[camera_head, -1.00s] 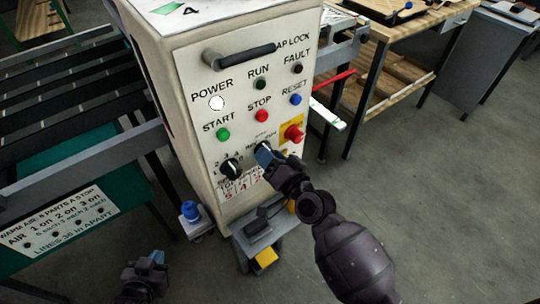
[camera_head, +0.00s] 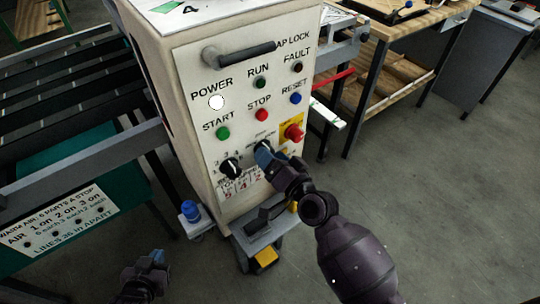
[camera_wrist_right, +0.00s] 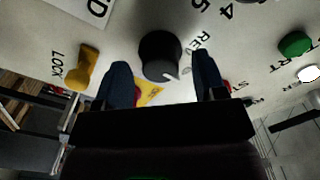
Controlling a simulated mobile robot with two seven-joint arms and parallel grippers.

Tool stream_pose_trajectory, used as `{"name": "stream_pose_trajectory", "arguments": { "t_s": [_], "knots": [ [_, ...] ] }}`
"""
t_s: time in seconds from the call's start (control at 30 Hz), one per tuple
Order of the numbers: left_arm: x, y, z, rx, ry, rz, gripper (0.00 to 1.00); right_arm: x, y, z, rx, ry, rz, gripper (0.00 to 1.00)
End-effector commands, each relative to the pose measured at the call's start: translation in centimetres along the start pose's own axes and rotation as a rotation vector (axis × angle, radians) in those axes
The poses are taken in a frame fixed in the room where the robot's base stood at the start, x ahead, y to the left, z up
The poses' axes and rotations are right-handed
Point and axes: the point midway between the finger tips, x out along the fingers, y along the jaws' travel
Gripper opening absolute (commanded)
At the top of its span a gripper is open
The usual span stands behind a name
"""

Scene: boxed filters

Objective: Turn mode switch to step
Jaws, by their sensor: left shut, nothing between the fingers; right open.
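The control panel (camera_head: 205,125) faces me on a pale cabinet. A black knob (camera_head: 263,146) sits low on it, left of the red mushroom button. The small label around it is too small to read, so I cannot confirm it is the mode switch. My right gripper (camera_head: 268,157) is open just before this knob and partly covers it. In the right wrist view the black knob (camera_wrist_right: 160,55) lies between and ahead of the two fingers, its white pointer mark visible. A second black knob (camera_head: 230,168) with numbers sits to its left. My left gripper (camera_head: 155,260) is shut and empty, low at the left.
The red mushroom button (camera_head: 293,132) on its yellow plate is close to the right gripper. A yellow knob (camera_wrist_right: 86,67) marked LOCK shows in the wrist view. Green (camera_head: 222,133), red (camera_head: 261,115) and blue (camera_head: 295,98) buttons sit above. A workbench (camera_head: 395,60) stands right; the floor there is open.

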Motion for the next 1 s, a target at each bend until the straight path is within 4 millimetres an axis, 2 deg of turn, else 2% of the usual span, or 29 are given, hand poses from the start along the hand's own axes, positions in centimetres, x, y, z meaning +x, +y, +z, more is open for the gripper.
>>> {"name": "stream_pose_trajectory", "arguments": {
  "t_s": [0.3,0.5,0.7,1.0],
  "knots": [
    [0.3,0.1,0.2,0.000,0.006,0.000,0.00,-5.6,0.2,0.2,-0.001,-0.002,0.003,0.64],
    [0.6,0.1,0.3,0.000,0.009,0.000,0.00,-8.5,0.1,0.1,-0.001,-0.001,0.002,0.64],
    [0.7,0.1,0.3,0.001,0.011,0.001,0.00,-9.9,0.0,0.1,0.000,0.000,0.001,0.64],
    [0.7,0.1,0.2,0.001,0.011,0.001,0.00,-10.0,0.0,0.0,0.000,0.000,0.001,0.64]
  ]
}}
